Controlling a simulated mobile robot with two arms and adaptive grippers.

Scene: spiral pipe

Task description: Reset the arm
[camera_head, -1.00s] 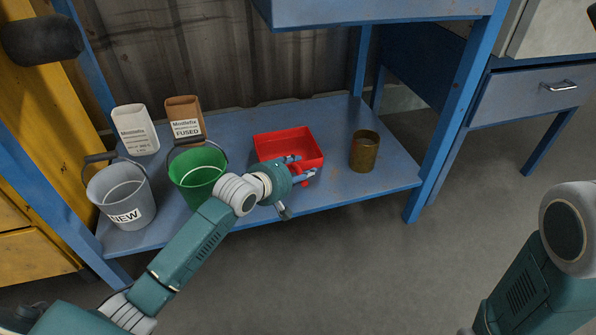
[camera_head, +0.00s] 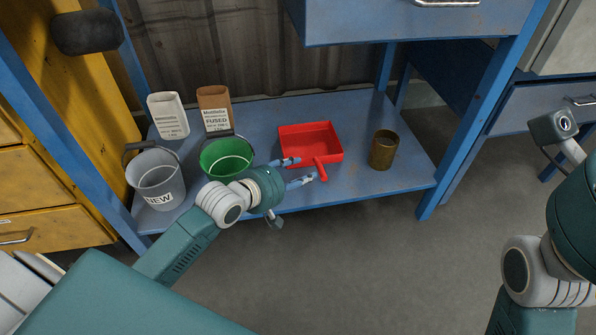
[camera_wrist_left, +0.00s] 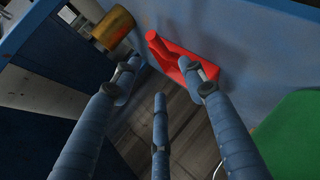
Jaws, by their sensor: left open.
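My left gripper (camera_head: 298,172) is open, with nothing between its fingers, at the front edge of the lower shelf. Its spread fingers also show in the left wrist view (camera_wrist_left: 160,85). A red dustpan-like scoop (camera_head: 310,140) lies on the shelf just beyond the fingers, its short handle pointing toward the front edge. In the left wrist view the red scoop (camera_wrist_left: 180,58) shows ahead of the fingertips. My right arm is at the right side of the head view; its fingers are not visible.
The blue shelf (camera_head: 350,185) holds a green bucket (camera_head: 226,158), a grey bucket marked NEW (camera_head: 157,182), a white container (camera_head: 168,116), a brown container (camera_head: 215,110) and a brass-coloured cup (camera_head: 383,150). A blue bench top (camera_head: 400,22) overhangs it. The floor in front is clear.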

